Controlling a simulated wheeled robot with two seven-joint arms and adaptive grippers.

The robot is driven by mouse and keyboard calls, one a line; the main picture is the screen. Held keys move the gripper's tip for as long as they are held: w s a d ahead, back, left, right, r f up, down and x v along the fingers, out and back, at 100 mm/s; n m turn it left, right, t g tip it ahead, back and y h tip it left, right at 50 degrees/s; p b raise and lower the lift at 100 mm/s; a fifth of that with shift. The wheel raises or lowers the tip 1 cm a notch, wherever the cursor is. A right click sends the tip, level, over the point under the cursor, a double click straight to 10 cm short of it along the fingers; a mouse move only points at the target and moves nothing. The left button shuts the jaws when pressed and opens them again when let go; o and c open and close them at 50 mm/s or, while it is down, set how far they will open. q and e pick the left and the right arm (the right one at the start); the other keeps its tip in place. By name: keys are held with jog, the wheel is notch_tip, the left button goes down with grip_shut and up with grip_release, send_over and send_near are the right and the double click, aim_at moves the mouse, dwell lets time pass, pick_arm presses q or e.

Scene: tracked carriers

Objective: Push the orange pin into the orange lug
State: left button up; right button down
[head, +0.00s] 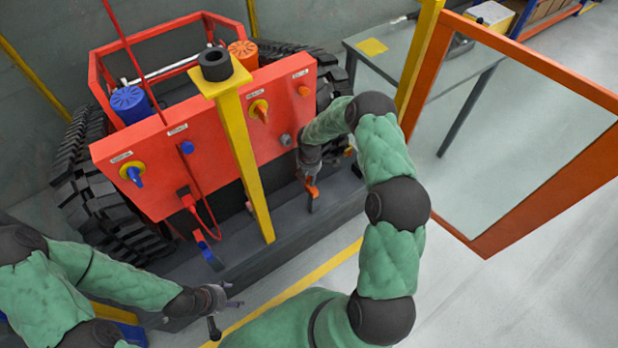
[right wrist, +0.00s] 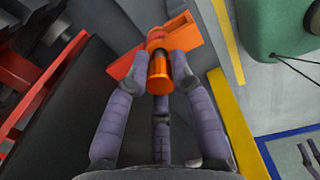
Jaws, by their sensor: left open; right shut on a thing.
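In the right wrist view an orange pin (right wrist: 160,83) with a dark band sits between the fingers of my right gripper (right wrist: 158,72), which is shut on it. The orange lug (right wrist: 187,38) lies directly beyond the pin's far end. The pin lines up with it and appears to touch it, but how deep it sits is hidden. In the head view my right gripper (head: 309,164) is low by the red panel, just above the orange lug (head: 312,190); the pin is hard to make out there. My left gripper (head: 216,299) is open and empty at the lower left.
A red panel (head: 215,132) with knobs stands on a tracked carrier. A yellow post (head: 246,165) rises left of my right arm. A blue lug (head: 211,257) is on the dark front ledge. An orange-framed glass panel (head: 520,130) stands at right; floor before it is clear.

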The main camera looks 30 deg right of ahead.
jog(key=shift+f+b, duration=0.45)
jog(key=shift+f, duration=0.35)
dwell(0.9)
jog(key=c, duration=1)
grip_release()
notch_tip(320, 180, up, 12)
